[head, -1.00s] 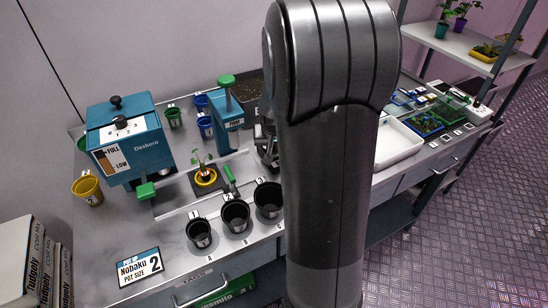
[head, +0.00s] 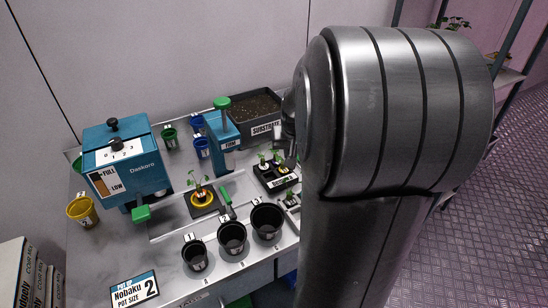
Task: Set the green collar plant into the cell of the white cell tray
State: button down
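A black seedling tray (head: 268,184) with several small plants stands at the middle right of the bench, partly behind my arm. I cannot tell a green collar on any of these plants (head: 263,160). A small pale tray edge (head: 289,207) shows in front of it; most of it is hidden, and I cannot tell whether it is the white cell tray. My gripper (head: 284,146) shows only in part beside my large arm link, above the seedling tray. Its fingers and anything in them are not clear.
A plant in a yellow ring (head: 201,199) stands on a dark plate at the bench's middle. Black pots (head: 232,237) line the front. A blue dispenser (head: 127,165), a blue press (head: 224,133) and a substrate box (head: 262,129) stand behind. My arm hides the right side.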

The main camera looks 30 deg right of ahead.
jog(key=s+d+r, duration=0.3)
jog(key=s+a+r+m+h, duration=0.1)
jog(key=s+a+r+m, duration=0.15)
jog(key=s+a, duration=0.5)
jog(key=shift+m+g, duration=0.25)
jog(key=shift+g, duration=0.15)
jog(key=shift+s+d+f, duration=0.1)
jog(key=shift+s+f, duration=0.1)
jog(key=shift+f, duration=3.1)
jog(key=shift+s+f, duration=0.2)
jog(key=shift+f, duration=3.05)
jog(key=c, duration=1.4)
grip_release()
jog(key=shift+r, duration=0.15)
